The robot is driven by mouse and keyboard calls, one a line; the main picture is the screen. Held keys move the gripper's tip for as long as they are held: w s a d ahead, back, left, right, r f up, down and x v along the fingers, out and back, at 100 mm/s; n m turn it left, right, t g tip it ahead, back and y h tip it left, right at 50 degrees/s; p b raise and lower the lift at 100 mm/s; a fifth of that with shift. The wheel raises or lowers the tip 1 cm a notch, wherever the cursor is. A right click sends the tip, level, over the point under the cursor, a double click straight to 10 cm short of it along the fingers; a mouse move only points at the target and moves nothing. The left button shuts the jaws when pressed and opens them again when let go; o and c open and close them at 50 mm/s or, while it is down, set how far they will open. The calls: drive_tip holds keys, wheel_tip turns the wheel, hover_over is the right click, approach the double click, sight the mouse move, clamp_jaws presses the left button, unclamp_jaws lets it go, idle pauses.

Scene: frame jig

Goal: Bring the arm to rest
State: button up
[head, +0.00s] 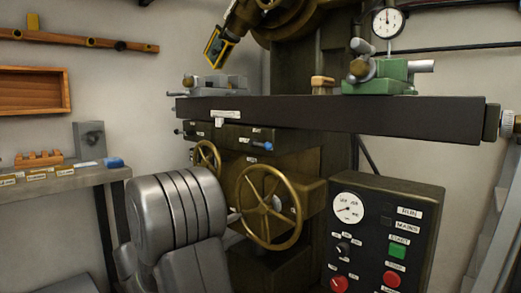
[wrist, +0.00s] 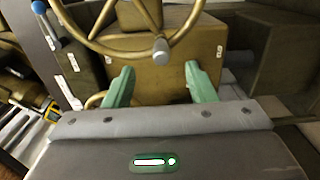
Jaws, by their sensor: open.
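My gripper (wrist: 158,69) shows in the wrist view with its two green fingers spread apart and nothing between them. Beyond the fingertips is a large brass handwheel (wrist: 108,46) with a grey handle knob (wrist: 161,50). The knob appears between and above the fingers; I cannot tell the exact gap, but no finger is closed on it. In the head view my grey arm stands in front of the machine, left of the large handwheel (head: 268,207). My gripper is hidden there behind the arm.
The machine's dark table (head: 330,115) spans above, carrying a green vise (head: 378,75). A smaller handwheel (head: 207,158) is behind my arm. A control box (head: 385,235) stands at right. A bench (head: 65,180) with a blue item (head: 114,163) is at left.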

drive_tip(key=x, duration=0.7)
drive_tip(key=shift+w+r, duration=0.4)
drive_tip(key=shift+a+r, duration=0.1)
drive_tip(key=shift+r, duration=0.3)
